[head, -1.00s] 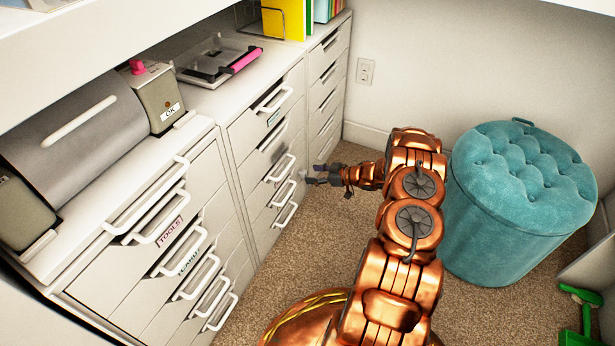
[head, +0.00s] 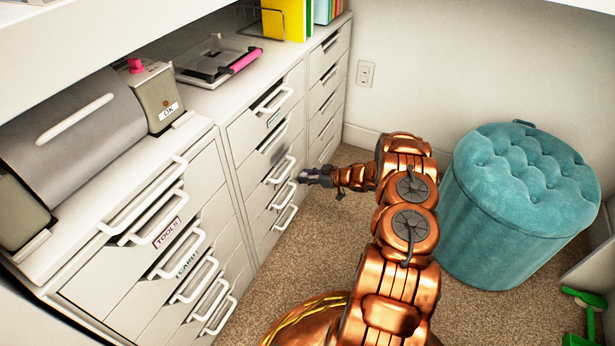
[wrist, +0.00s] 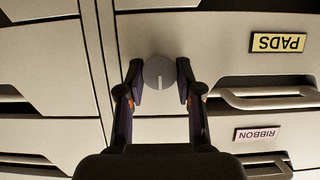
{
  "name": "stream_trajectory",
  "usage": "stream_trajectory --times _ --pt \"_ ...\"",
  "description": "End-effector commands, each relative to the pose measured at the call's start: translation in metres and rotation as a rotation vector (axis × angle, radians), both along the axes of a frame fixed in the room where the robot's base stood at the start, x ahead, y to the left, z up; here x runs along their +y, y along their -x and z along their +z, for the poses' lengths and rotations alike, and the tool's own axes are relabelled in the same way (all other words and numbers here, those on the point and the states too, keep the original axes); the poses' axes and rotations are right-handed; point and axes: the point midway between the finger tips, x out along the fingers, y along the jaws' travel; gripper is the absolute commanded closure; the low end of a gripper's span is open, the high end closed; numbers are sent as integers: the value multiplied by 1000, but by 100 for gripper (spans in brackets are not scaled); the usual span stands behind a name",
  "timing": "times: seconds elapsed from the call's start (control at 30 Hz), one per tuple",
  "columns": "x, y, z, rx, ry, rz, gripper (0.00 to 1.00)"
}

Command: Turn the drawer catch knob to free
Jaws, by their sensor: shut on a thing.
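The round grey catch knob (wrist: 159,72) is on a pale drawer front in the wrist view, with a short white mark on its face pointing down in the picture. My gripper (wrist: 159,80) has one finger on each side of the knob and is shut on it. In the head view my gripper (head: 308,177) is at the drawer fronts of the middle cabinet, where it mostly hides the knob.
In the wrist view, a yellow PADS label (wrist: 277,42) and a pink RIBBON label (wrist: 257,133) appear upside down, near white drawer handles (wrist: 268,98). A teal stool (head: 515,205) stands right of my arm. Carpet (head: 300,255) lies clear before the cabinets.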

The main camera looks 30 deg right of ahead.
Motion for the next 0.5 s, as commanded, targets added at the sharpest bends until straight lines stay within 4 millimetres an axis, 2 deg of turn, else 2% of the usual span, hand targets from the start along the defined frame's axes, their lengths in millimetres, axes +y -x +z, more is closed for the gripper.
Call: stream_trajectory --times 0.03,0.23,0.5 --pt "0 0 0 0 0 -1 80" --pt "-4 0 0 -1 1 -1 100" --pt "-1 1 1 -13 24 -4 100"
